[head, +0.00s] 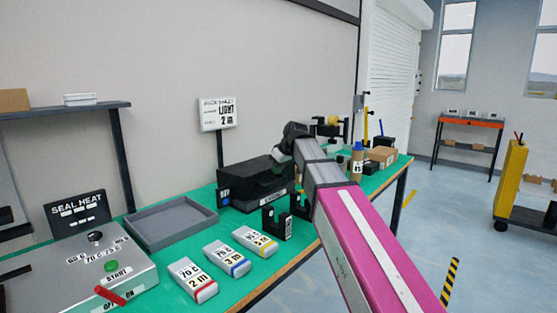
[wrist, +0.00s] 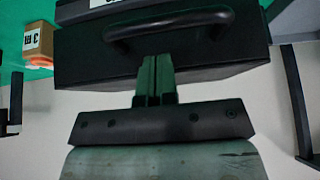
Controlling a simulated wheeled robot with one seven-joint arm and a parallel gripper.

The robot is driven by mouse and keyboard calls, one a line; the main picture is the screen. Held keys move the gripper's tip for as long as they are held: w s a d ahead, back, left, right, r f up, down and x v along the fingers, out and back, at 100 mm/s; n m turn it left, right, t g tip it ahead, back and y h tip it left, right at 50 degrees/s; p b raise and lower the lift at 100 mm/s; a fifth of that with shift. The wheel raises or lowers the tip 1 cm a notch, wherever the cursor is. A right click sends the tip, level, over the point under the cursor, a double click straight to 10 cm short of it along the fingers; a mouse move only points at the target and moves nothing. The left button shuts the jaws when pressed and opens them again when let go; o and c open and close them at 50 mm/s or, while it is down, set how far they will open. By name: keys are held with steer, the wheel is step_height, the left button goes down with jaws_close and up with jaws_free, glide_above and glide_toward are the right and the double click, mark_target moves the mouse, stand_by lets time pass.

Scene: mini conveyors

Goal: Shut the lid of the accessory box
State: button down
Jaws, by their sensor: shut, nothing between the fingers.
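The accessory box (head: 245,180) appears in the head view as a black case on the green table, with a small white label on its front. Its top looks down or nearly down, but I cannot tell whether the lid is fully shut. In the wrist view the black box (wrist: 220,60) fills the upper middle, with a curved black handle (wrist: 170,22) across it. My gripper (wrist: 157,65) is shut and empty, its fingertips in front of the box face just below the handle. I cannot tell if they touch. My arm hides the fingers in the head view.
A grey tray (head: 172,246) lies left of the box. Several labelled packs, one with a red end (head: 192,280), lie in front. A sign (head: 218,113) stands behind the box. A seal-heat control box (head: 100,275) is at the left. Bottles and cartons (head: 382,155) stand at the right.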

mark_target(279, 181)
steer(key=shift+s+d+f, duration=0.15)
steer(key=shift+d+f, duration=0.05)
steer(key=shift+f, duration=0.65)
steer(key=shift+s+d+f, duration=0.2)
steer(key=shift+f, duration=0.4)
steer(key=shift+s+d+f, duration=0.15)
steer(key=shift+d+f, duration=0.05)
steer(key=shift+f, duration=0.35)
